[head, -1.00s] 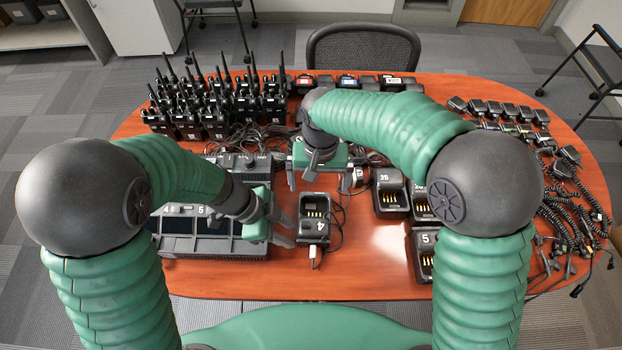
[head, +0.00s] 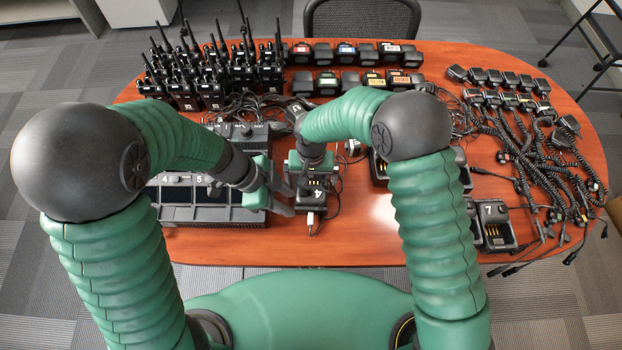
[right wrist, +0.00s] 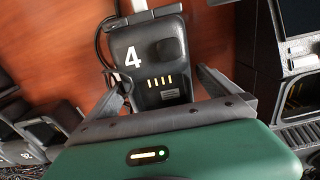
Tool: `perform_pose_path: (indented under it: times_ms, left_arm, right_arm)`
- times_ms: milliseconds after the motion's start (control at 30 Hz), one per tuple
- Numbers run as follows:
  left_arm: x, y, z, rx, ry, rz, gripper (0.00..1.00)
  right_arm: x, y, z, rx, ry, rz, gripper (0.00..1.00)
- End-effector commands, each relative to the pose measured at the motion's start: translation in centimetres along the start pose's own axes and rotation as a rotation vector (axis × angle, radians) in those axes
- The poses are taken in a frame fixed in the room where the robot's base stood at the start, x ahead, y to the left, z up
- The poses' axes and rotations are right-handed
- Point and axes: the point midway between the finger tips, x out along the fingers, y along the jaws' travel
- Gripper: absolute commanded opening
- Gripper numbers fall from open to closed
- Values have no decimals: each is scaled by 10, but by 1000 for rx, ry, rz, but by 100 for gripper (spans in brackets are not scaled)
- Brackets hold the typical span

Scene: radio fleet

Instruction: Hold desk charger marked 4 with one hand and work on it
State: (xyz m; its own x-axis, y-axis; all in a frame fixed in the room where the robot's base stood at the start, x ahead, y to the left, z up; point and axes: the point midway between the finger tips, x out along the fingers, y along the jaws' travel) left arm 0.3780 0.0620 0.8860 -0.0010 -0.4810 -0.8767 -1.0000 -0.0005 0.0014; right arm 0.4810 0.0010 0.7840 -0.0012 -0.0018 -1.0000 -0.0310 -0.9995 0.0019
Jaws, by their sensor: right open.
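The desk charger marked 4 (head: 312,200) is a small black unit on the table, with a white 4 on its front and a white plug at its near edge. In the right wrist view it (right wrist: 150,60) shows its gold contacts in the empty pocket. My right gripper (head: 311,180) is over its far end, fingers apart with the charger's pocket end between them; I cannot tell whether they touch it. My left gripper (head: 285,197) is just left of the charger, fingers apart and pointing at its side, holding nothing I can see.
A multi-slot charger (head: 208,215) stands close on the left, beneath my left wrist. Several radios (head: 210,85) stand behind. Black cables run behind charger 4. A charger marked 7 (head: 495,228) and coiled microphones (head: 530,130) are at right. Bare table (head: 365,225) lies right of charger 4.

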Motion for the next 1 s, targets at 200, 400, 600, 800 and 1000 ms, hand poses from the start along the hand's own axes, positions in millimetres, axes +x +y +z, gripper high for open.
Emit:
perform_pose_path:
  times_ms: [200, 400, 600, 800, 1000]
  left_arm:
    - [0, 0, 1, 1, 1, 0, 36]
    - [0, 0, 1, 1, 1, 0, 36]
    - [0, 0, 1, 0, 1, 0, 36]
    - [0, 0, 1, 1, 1, 0, 36]
    - [0, 0, 1, 1, 1, 0, 36]
  right_arm:
    - [4, -1, 0, 1, 0, 1, 100]
    - [4, -1, 0, 1, 0, 1, 86]
    - [4, -1, 0, 1, 0, 1, 59]
    - [4, -1, 0, 1, 0, 1, 33]
    - [4, 0, 0, 1, 0, 1, 25]
